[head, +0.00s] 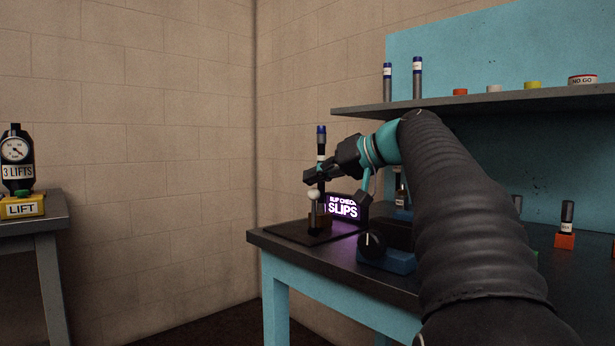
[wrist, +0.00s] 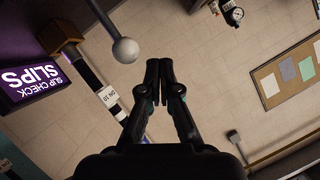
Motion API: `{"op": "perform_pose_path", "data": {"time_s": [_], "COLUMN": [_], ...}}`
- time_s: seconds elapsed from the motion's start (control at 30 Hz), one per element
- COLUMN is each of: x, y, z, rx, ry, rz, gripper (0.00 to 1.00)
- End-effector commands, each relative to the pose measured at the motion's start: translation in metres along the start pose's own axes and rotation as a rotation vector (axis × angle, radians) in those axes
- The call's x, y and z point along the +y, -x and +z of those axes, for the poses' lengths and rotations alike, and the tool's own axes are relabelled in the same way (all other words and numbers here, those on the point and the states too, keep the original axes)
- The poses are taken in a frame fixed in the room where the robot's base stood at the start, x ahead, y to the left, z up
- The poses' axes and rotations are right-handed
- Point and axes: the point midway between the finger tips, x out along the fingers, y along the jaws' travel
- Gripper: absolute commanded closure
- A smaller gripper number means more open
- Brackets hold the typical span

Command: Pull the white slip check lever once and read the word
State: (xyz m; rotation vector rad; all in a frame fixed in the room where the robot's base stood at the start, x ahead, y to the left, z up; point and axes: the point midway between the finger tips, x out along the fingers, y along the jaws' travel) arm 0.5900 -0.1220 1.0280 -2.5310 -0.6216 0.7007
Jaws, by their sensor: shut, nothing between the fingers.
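The white ball of the slip check lever (head: 314,194) stands upright on its post at the front left of the bench. It also shows in the wrist view (wrist: 125,50), beside and apart from my fingertips. The lit purple slip check sign (head: 343,207) stands just behind and right of it and reads "SLIPS". The sign also reads "SLIPS" in the wrist view (wrist: 29,80). My gripper (head: 308,176) is shut and empty, just above the ball in the head view.
A blue block with a black knob (head: 385,258) sits on the bench right of the lever. A shelf (head: 480,104) overhangs the bench, carrying hoses and coloured caps. A gauge reading "3 LIFTS" (head: 16,160) stands on a separate table at left. Free floor lies between the tables.

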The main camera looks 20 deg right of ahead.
Motion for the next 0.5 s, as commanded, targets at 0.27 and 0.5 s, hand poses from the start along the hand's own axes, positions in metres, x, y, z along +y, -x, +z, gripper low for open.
{"op": "perform_pose_path", "data": {"time_s": [0.27, 0.5], "x": [0.003, 0.002], "y": [0.059, 0.084], "z": [0.001, 0.001], "rx": [0.007, 0.005], "ry": [0.002, 0.003], "rz": [0.007, 0.004], "gripper": [1.00, 1.00]}}
